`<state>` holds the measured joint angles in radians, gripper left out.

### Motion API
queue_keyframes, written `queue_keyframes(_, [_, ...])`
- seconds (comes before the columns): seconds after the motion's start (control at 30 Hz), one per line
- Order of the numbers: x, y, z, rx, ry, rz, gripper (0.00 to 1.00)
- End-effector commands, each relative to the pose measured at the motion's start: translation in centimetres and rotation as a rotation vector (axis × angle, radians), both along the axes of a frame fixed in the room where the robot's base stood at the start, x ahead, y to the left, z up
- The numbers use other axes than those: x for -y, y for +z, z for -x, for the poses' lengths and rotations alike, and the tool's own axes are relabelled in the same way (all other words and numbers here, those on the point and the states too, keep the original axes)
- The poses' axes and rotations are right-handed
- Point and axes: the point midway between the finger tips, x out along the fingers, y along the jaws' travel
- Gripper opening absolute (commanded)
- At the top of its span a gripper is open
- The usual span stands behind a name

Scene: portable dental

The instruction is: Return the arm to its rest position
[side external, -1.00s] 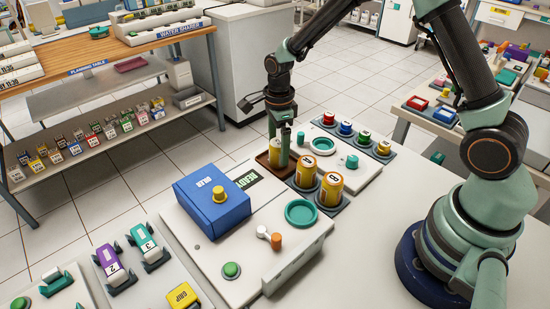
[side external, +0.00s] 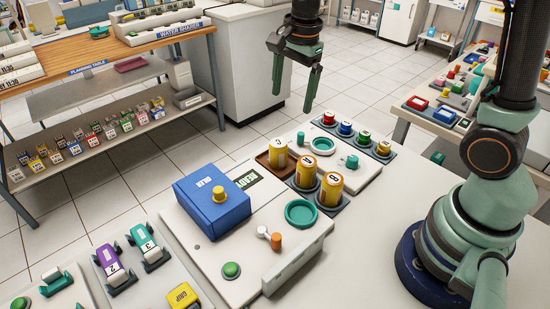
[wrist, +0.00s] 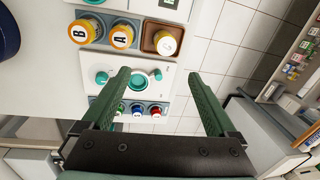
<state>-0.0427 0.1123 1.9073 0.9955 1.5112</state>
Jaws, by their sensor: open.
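My gripper (side external: 313,82) is raised well above the bench in the side view, with its green fingers spread apart and nothing between them. In the wrist view, my gripper (wrist: 160,88) also shows open and empty. A yellow canister marked C (side external: 279,153) stands upright in the brown tray (side external: 262,160), clear of my gripper. It also shows in the wrist view (wrist: 166,43). Yellow canisters marked A (side external: 306,172) and B (side external: 331,188) stand in dark holders beside it.
A blue box (side external: 212,204) with a yellow knob, a teal ring dish (side external: 301,213) and a green button (side external: 231,270) are on the white panel. Coloured knobs (side external: 346,128) line the far panel. A wooden-topped shelf table (side external: 140,58) stands at the left. The air around my gripper is clear.

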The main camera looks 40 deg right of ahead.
Motion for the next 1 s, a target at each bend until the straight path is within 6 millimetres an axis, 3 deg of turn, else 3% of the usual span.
queue_keyframes(0.1, [0.4, 2.3, 2.2, 0.074, 0.254, 0.04, 0.93])
queue_keyframes(0.3, [1.0, 4.7, 5.9, 0.178, 0.681, 0.149, 0.93])
queue_keyframes(0.6, [1.6, 5.6, 10.5, 0.284, 1.229, 0.368, 0.93])
queue_keyframes(0.8, [1.7, 5.5, 11.6, 0.302, 1.388, 0.447, 0.93])
queue_keyframes(1.0, [1.7, 5.4, 11.7, 0.3, 1.407, 0.455, 0.93])
